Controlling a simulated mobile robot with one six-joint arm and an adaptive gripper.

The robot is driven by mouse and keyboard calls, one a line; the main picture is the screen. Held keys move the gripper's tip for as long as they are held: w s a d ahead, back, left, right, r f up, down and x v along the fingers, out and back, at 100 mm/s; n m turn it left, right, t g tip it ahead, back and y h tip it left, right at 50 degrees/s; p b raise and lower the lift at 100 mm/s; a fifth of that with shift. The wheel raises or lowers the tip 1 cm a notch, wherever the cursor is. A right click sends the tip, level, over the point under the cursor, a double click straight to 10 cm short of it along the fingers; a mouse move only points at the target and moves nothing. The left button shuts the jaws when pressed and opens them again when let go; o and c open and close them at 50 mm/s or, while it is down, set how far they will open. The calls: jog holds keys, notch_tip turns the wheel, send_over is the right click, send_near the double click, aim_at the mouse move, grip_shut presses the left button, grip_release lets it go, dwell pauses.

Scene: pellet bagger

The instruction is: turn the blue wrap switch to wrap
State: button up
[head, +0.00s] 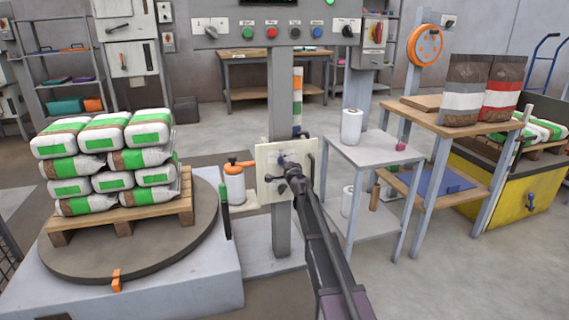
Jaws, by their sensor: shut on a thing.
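A cream switch panel (266,155) is fixed to the grey post in the middle of the head view. A small blue part of the wrap switch (281,158) shows at the panel's centre. My gripper (286,166) reaches up from the lower right and is shut on the switch. The jaws cover most of the switch, so I cannot tell which way it points.
A pallet of stacked bags (106,162) stands on the round turntable (130,250) at left. A white-and-orange bottle (234,185) is just left of the panel. A grey side table (372,146) with a white roll (351,127) stands close at right.

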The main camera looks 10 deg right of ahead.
jog(key=shift+w+m, duration=0.1)
jog(key=shift+m, duration=0.8)
jog(key=o, duration=1.1)
jog(key=s+d, duration=0.1)
jog(key=s, duration=1.1)
jog(key=shift+d, duration=0.35)
